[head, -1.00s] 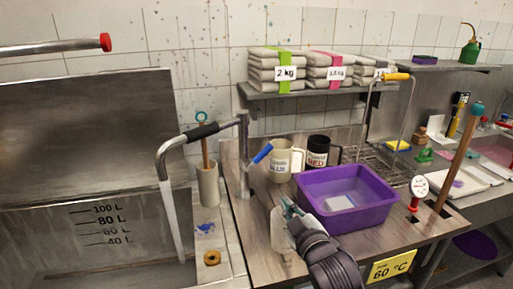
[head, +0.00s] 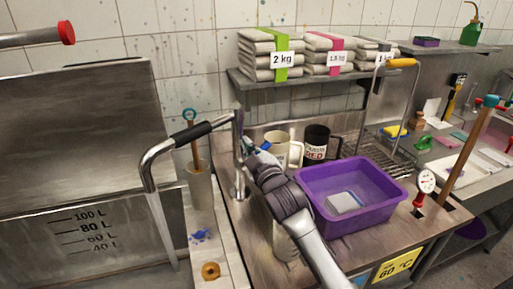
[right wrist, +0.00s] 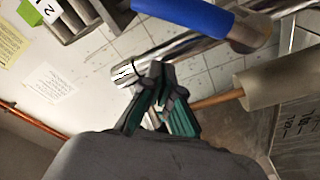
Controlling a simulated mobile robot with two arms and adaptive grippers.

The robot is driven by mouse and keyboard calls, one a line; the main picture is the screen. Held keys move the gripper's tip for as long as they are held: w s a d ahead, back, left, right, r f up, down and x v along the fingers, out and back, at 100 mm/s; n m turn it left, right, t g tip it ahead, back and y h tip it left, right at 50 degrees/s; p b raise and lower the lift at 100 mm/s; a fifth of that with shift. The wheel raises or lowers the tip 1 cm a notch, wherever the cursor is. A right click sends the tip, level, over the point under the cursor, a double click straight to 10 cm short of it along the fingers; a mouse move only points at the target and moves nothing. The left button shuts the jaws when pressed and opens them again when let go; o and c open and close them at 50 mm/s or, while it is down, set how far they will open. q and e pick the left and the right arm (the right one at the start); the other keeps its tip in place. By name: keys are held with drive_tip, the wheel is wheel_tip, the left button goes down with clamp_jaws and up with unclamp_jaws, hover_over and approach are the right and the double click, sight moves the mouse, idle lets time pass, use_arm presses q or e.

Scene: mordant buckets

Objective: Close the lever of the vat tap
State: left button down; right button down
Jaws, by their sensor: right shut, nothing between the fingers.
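The vat tap is a chrome pipe (head: 151,160) with a black sleeve, on an upright post (head: 238,185) beside the vat (head: 80,225). A pale streak runs down from its spout into the vat; I cannot tell if it is water. In the right wrist view the blue lever (right wrist: 185,14) crosses the top, near the chrome pipe. My right gripper (right wrist: 158,85) is shut and empty, its fingertips close to the pipe and apart from the lever; contact with the pipe is unclear. My left gripper is out of view.
A purple tub (head: 350,222) holding a pale block stands on the counter right of my arm. A cream jug (head: 290,150) and a black jug (head: 318,143) stand behind. A shelf (head: 300,84) with labelled sacks is above. A pale holder (head: 200,187) with a wooden stick stands left of the post.

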drive_tip(key=d+f, duration=0.1)
drive_tip(key=w+d+f+p, duration=0.1)
drive_tip(key=shift+d+f, duration=0.25)
drive_tip(key=shift+f, duration=0.05)
drive_tip(key=m, duration=0.1)
drive_tip(key=d+f+m, duration=0.1)
drive_tip(key=m, duration=0.1)
drive_tip(key=w+d+f+m+b, duration=0.1)
drive_tip(key=m, duration=0.1)
drive_tip(key=shift+d+t+h, duration=0.15)
drive_tip(key=shift+t+h, duration=0.15)
drive_tip(key=shift+h, duration=0.1)
drive_tip(key=shift+s+r, duration=0.1)
